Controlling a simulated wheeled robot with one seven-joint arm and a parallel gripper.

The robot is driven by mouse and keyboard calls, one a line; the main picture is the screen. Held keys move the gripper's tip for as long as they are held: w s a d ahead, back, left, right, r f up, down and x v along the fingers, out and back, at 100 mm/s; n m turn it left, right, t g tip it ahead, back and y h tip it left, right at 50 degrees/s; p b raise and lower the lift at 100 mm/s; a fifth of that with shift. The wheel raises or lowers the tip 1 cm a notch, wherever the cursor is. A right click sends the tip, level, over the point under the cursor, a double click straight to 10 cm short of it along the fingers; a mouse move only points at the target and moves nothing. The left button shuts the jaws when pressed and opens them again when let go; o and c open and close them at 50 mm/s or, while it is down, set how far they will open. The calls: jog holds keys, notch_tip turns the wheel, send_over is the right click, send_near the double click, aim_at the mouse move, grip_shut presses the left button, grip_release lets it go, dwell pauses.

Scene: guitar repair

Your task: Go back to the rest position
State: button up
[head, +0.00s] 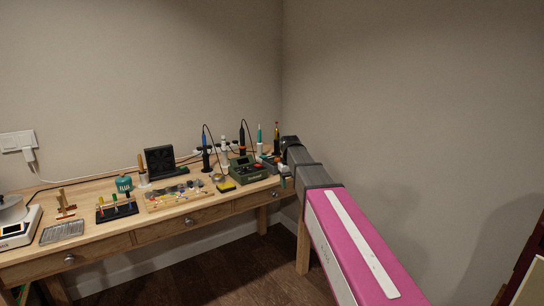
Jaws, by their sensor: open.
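My arm reaches in from the lower right, with a pink link and grey joints, to the right end of the wooden workbench (110,247). My gripper (286,181) is small and partly hidden at the arm's far end, beside the bench's right end. It is open, and I see nothing held in it. A green soldering station (248,170) stands just left of it on the bench.
Several upright tools stand at the bench's back right. A black open case (160,162), a teal container (124,184), a parts tray (178,195) and a white scale (18,229) stand further left. The wall is close on the right; dark floor (225,280) is clear in front.

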jog(key=s+d+f+m, duration=0.1)
jog(key=s+d+f, duration=0.4)
jog(key=s+f, duration=0.6)
jog(key=s+d+f+m, duration=0.2)
jog(key=s+d+f, duration=0.4)
jog(key=s+f, duration=0.6)
jog(key=s, duration=0.2)
jog(key=shift+s+y, duration=0.3)
jog(key=shift+s, duration=0.05)
